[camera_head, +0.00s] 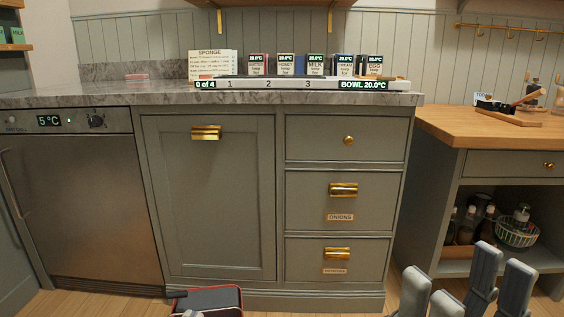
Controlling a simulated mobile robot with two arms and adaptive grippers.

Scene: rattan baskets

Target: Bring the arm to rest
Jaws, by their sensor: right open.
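My right gripper (466,276) shows at the bottom right, in front of the wooden-topped unit and near the floor. Its grey fingers point up and stand apart, with nothing between them. The rest of my right arm is below the picture.
A grey cabinet (208,225) with brass handles and a marble counter (110,94) stands ahead, beside a steel appliance (85,200) at left. Labelled cartons (315,66) and a sign stand on the counter. At right, a wooden-topped unit (450,125) holds bottles and a wire basket (517,232).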

